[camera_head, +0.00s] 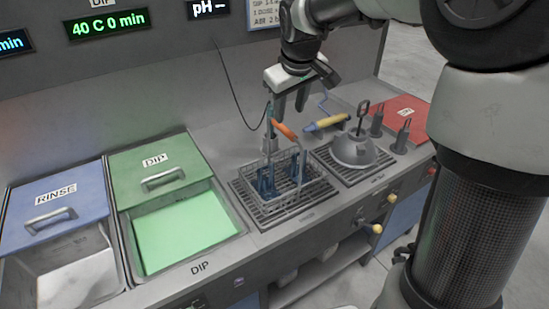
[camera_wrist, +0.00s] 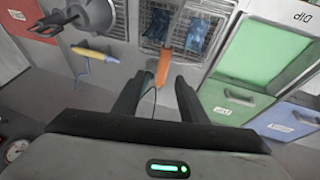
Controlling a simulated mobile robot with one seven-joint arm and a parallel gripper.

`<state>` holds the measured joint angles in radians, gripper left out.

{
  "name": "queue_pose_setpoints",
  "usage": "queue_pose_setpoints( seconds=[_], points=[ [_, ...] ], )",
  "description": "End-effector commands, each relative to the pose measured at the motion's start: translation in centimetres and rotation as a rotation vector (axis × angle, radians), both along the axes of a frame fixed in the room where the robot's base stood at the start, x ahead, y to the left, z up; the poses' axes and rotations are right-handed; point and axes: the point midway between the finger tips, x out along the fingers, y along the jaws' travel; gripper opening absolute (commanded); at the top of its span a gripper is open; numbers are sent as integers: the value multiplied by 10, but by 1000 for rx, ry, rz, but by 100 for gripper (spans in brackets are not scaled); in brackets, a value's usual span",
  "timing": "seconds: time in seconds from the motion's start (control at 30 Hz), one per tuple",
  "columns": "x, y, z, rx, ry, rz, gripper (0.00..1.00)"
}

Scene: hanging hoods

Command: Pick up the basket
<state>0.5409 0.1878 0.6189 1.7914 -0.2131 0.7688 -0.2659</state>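The wire basket (camera_head: 318,194) stands on a dark grate on the counter, with blue pieces (camera_head: 268,182) inside. Its upright post carries an orange handle (camera_head: 284,129) above the basket. My gripper (camera_head: 289,113) hangs just above the orange handle, fingers pointing down, apart and empty. In the wrist view the handle (camera_wrist: 164,64) lies just beyond and between the tips of my open gripper (camera_wrist: 161,80). The basket (camera_wrist: 180,28) shows at the top there, its far part cut off by the frame. I cannot tell the exact gap between fingers and handle.
Left of the basket is the green DIP tank (camera_head: 185,230) with its lid (camera_head: 150,165) slid back, then the blue RINSE lid (camera_head: 55,205). A thin cable hangs behind.

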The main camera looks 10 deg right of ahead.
Motion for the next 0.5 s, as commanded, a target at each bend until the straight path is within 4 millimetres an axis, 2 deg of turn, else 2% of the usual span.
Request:
queue_pose_setpoints(
  seconds=[0.03, 0.1, 0.3, 0.5],
  points=[
    [4, 1, -14, 2, 6, 2, 39],
    [11, 1, -28, 2, 6, 2, 39],
    [27, 0, -64, 3, 4, 1, 39],
    [35, -1, -78, 0, 1, 0, 39]
  ],
)
